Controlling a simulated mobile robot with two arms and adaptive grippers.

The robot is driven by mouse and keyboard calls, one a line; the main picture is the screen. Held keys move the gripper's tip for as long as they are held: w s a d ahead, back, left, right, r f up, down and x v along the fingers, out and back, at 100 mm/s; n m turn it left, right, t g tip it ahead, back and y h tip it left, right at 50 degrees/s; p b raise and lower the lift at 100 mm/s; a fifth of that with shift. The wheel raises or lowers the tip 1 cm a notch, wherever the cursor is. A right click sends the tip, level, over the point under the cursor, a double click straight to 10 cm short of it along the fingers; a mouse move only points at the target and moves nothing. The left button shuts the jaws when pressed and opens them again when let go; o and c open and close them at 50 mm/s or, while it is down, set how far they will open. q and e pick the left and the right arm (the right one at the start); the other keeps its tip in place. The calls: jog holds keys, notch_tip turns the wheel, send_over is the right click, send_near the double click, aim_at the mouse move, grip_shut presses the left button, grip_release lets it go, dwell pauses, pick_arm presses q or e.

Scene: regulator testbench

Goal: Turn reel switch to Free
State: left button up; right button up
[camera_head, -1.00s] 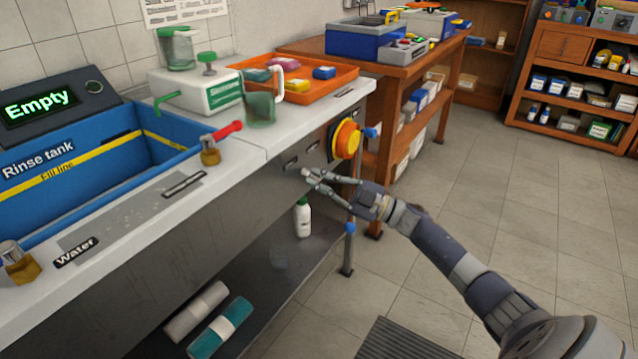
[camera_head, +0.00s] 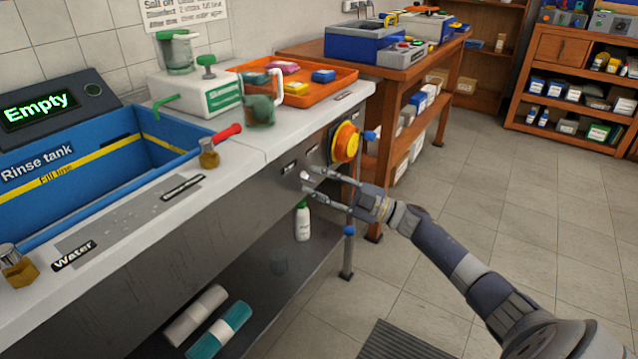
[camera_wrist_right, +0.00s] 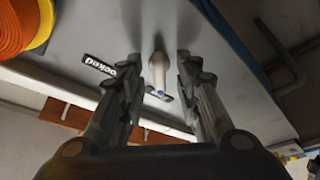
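The reel switch shows in the right wrist view as a pale, short lever (camera_wrist_right: 158,72) on the grey front panel. A dark label ending in "ocked" (camera_wrist_right: 99,66) is on its left. A second dark label (camera_wrist_right: 159,96) is close to it, too small to read. My right gripper (camera_wrist_right: 158,60) is open, with one finger on each side of the lever and visible gaps. In the head view the right gripper (camera_head: 309,181) is at the bench front, below the yellow-orange reel (camera_head: 345,142). The reel also shows in the wrist view (camera_wrist_right: 22,25). My left gripper is not in view.
A blue rinse tank (camera_head: 70,190) is at the left. A jug (camera_head: 260,112) and an orange tray (camera_head: 335,84) stand on the bench. A white bottle (camera_head: 302,222) stands on the lower shelf. A wooden table (camera_head: 390,65) is behind.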

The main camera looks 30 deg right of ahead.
jog(key=v, duration=1.2)
dwell(0.3)
